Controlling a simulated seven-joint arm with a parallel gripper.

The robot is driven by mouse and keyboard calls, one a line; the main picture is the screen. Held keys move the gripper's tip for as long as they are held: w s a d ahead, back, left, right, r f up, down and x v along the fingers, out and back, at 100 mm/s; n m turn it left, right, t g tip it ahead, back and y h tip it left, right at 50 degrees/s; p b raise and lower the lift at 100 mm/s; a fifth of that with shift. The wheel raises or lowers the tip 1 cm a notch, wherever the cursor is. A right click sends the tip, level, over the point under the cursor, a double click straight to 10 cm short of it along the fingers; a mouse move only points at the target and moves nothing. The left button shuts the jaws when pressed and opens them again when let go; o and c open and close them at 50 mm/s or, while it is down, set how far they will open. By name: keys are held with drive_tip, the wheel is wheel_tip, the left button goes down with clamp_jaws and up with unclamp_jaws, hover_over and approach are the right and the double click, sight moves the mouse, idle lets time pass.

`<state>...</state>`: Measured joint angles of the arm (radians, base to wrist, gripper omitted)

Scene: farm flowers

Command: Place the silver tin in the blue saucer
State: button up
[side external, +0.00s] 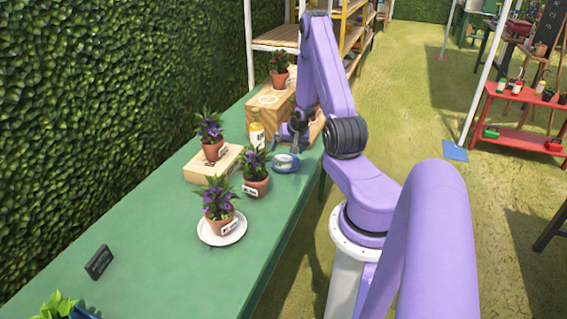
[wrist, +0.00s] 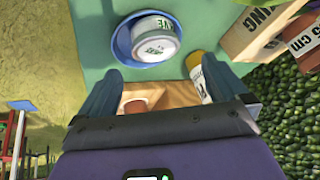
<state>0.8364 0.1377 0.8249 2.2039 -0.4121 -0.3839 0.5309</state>
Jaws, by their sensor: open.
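The silver tin (wrist: 155,42) sits inside the rim of the blue saucer (wrist: 121,38) in the wrist view, with a pale label showing on it. In the side view the saucer (side external: 287,168) stands on the green table near its right edge, and the tin in it is small and partly hidden. My gripper (wrist: 160,72) is open and empty, with its two blue fingers apart and the tin and saucer beyond their tips. In the side view my gripper (side external: 292,138) is just behind the saucer, clear of the tin.
A yellow-capped container (side external: 257,135) stands left of my gripper. A potted purple flower (side external: 255,172) is close to the saucer's left. Another pot stands on a white plate (side external: 222,236), and one on a box (side external: 213,163). A wooden crate (side external: 272,101) is behind. The near table is mostly clear.

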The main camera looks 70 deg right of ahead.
sight(284, 158)
drive_tip(key=shift+n+g, duration=0.3)
drive_tip(key=shift+g, duration=0.2)
drive_tip(key=shift+x, duration=3.15)
drive_tip(key=shift+r, duration=0.1)
drive_tip(key=c, duration=1.1)
drive_tip(key=shift+r, duration=0.1)
drive_tip(key=shift+c, duration=0.2)
